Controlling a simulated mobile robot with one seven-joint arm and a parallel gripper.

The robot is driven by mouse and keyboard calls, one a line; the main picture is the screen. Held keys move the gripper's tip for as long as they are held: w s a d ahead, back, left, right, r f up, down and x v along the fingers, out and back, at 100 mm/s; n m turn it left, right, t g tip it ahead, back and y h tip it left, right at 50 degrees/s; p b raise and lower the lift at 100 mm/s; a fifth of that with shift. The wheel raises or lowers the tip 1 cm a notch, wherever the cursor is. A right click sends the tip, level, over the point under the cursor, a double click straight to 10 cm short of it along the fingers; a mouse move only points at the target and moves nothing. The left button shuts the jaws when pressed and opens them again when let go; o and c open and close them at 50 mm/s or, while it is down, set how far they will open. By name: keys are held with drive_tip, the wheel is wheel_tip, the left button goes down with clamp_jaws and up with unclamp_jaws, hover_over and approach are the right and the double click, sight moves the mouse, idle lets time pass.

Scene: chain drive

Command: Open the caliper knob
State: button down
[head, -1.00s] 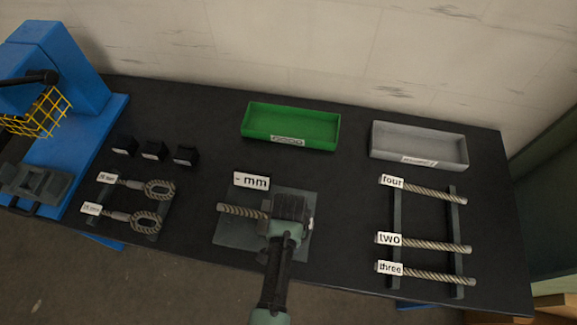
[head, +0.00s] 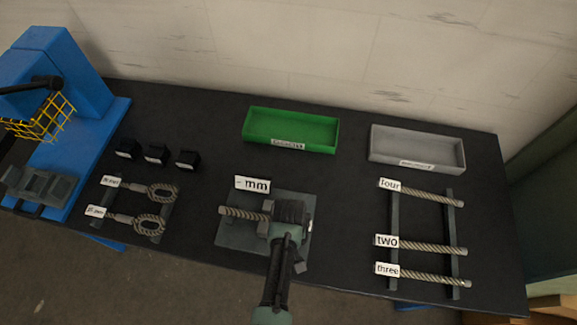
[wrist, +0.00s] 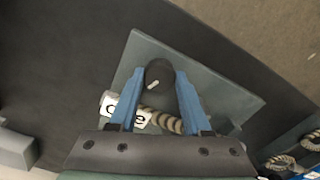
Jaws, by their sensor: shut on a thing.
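The caliper knob (wrist: 157,77) is dark and round with a pale pointer mark on top. In the wrist view my gripper (wrist: 160,84) has its two blue fingers on either side of it, shut on it. In the head view my gripper (head: 290,213) covers the knob from above. The caliper's grey base plate (head: 237,236) lies near the table's front edge. A rope piece (head: 241,212) lies across the caliper and sticks out to the left. A sign (head: 253,185) behind the plate reads "- mm".
A green tray (head: 291,145) and a grey tray (head: 417,165) stand at the back. A rack (head: 394,215) at right holds ropes labelled four, two and three. Looped ropes (head: 150,224), black blocks (head: 157,154) and a blue machine (head: 75,75) are at left.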

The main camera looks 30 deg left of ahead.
drive_tip(key=shift+n, duration=1.5)
drive_tip(key=shift+c, duration=1.8)
unclamp_jaws()
